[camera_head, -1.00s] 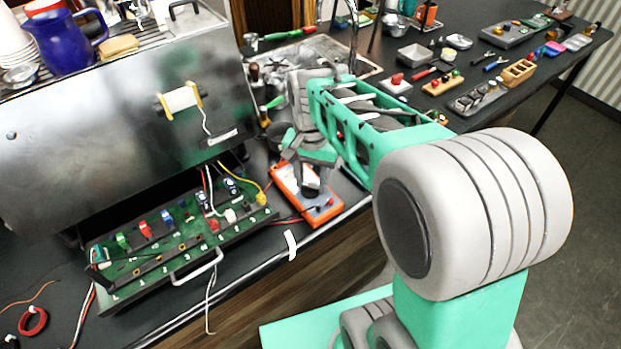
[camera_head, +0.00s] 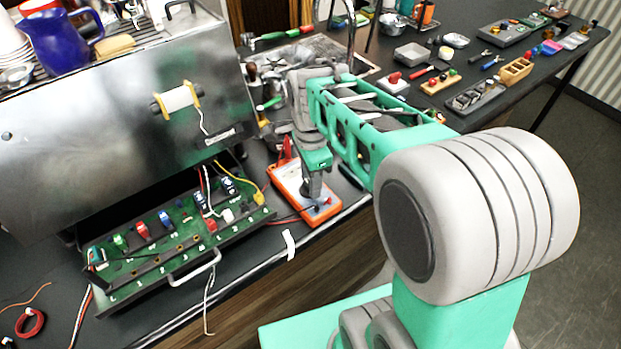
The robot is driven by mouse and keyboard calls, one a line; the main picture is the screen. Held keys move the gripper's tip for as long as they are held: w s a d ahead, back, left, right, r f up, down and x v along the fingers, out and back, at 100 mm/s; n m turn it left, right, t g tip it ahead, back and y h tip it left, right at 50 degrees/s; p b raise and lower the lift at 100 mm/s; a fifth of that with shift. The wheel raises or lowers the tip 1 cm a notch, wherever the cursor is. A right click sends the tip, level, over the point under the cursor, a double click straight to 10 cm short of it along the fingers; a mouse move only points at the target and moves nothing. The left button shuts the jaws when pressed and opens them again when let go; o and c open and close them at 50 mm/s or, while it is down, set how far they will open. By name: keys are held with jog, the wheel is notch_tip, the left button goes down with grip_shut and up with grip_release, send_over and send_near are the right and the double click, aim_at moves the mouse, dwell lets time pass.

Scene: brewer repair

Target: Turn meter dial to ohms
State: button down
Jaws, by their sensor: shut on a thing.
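The orange meter (camera_head: 287,183) lies on the dark counter, right of the open circuit board tray. My gripper (camera_head: 313,194) points down onto the meter's face from above. Its jaws are shut on the meter dial, which the fingers and wrist hide. I cannot see which mark the dial points to. A small part of the meter's lower right end with a red spot (camera_head: 328,201) shows beside the fingers.
The circuit board tray (camera_head: 150,270) with a handle juts out below the steel brewer (camera_head: 110,120). Red leads (camera_head: 285,221) run from the meter's left side. Trays and small tools stand on the far right counter. The counter's front edge is close to the meter.

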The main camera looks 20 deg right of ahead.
jog(key=shift+m, duration=1.3)
jog(key=c, duration=0.8)
grip_release()
jog(key=shift+c, duration=0.2)
notch_tip(320, 180, up, 8)
jog(key=shift+f+b, duration=0.1)
jog(key=shift+b, duration=0.3)
